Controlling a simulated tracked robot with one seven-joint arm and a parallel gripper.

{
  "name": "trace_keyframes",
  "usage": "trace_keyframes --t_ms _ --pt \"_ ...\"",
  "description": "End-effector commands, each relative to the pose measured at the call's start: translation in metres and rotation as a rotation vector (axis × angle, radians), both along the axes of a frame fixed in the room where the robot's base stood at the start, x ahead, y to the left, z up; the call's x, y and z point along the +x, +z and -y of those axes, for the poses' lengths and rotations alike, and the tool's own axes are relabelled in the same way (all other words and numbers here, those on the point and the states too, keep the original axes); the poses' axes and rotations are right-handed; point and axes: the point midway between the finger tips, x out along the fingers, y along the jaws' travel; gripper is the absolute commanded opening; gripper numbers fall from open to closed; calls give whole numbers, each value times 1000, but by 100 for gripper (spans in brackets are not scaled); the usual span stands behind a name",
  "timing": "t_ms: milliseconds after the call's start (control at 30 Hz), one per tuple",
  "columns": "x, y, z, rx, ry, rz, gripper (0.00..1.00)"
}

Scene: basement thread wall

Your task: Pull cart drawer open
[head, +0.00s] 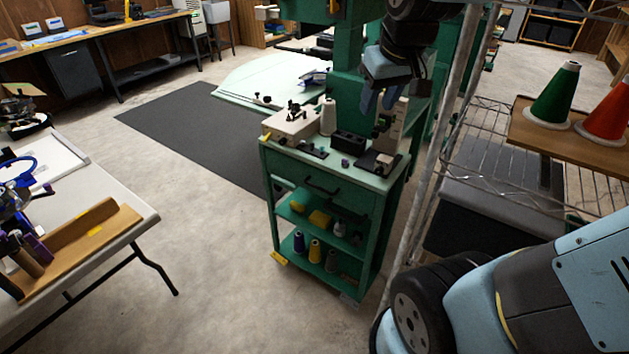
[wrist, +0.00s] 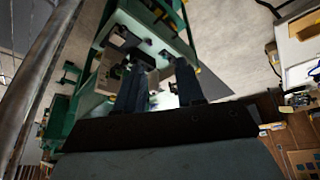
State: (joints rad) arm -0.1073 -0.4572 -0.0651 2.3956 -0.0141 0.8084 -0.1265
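The green cart (head: 369,215) stands in the middle of the head view. Its drawer (head: 291,182) is just under the top, with a dark handle (head: 321,188) across its front. The drawer front looks flush with the cart body. My gripper (head: 378,100) is above the back right of the cart top, apart from the drawer handle. In the wrist view its two dark fingers (wrist: 159,85) stand apart with nothing clearly held between them. The cart also shows behind the fingers in the wrist view (wrist: 171,35), where I cannot make out the handle.
The cart top carries a sewing machine (head: 388,125), a white spool and small boxes. Spools stand on its lower shelves. A wire rack (head: 452,130) with a green cone (head: 556,95) is close on the right. A white table (head: 120,235) is at left. The floor between is clear.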

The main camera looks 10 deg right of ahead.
Motion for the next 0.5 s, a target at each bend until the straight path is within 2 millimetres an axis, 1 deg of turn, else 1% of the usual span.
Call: trace_keyframes --t_ms 33,100,267,500 --pt "11 -5 -2 -7 19 -16 38" --pt "25 -12 -5 -15 44 -29 38" --pt "57 -29 -12 -39 102 -61 38" --pt "103 -63 -24 -80 187 -106 38"
